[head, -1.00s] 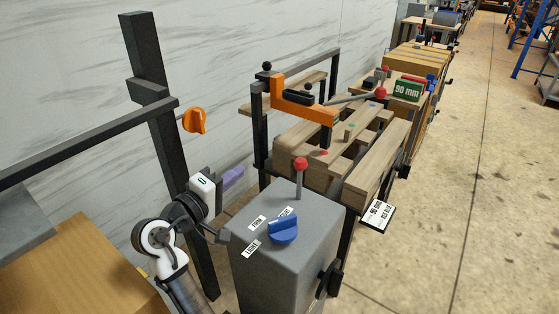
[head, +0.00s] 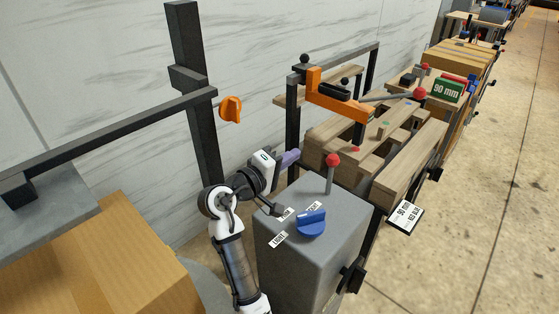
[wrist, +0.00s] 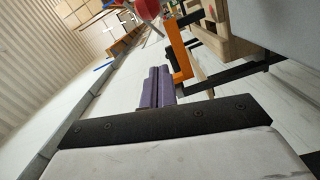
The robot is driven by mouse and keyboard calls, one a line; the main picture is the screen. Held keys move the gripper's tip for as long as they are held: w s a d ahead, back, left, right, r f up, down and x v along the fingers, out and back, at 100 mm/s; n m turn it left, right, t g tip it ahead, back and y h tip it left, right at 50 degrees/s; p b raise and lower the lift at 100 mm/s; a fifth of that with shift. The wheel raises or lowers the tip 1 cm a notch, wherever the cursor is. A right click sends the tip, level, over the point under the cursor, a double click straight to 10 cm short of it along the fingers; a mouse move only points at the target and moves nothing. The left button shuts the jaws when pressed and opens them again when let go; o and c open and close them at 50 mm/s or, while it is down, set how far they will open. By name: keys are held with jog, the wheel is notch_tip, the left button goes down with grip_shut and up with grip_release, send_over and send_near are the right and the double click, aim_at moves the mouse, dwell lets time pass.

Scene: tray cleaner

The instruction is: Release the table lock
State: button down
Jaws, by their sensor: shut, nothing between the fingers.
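A grey pedestal box (head: 305,250) stands at the lower middle of the head view. On its top are a blue knob (head: 311,223), white labels (head: 278,239) and an upright lever with a red ball (head: 332,160). I cannot tell which control is the table lock. My gripper (head: 290,159) has purple fingers, is shut and empty, and is left of the red-ball lever, apart from it. In the wrist view my purple fingers (wrist: 157,88) lie together, and a blurred red ball (wrist: 147,9) shows at the top.
A wooden slatted table (head: 410,165) with an orange clamp arm (head: 335,98) stands behind the box. A dark post with an orange knob (head: 230,108) is at left. A cardboard box (head: 100,260) is lower left. Floor at right is clear.

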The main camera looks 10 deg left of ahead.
aim_at(330, 176)
jog(key=w+d+p, duration=0.1)
jog(key=d+p, duration=0.1)
jog(key=d, duration=0.3)
jog(key=shift+w+d+f, duration=0.2)
jog(key=shift+d+f, duration=0.2)
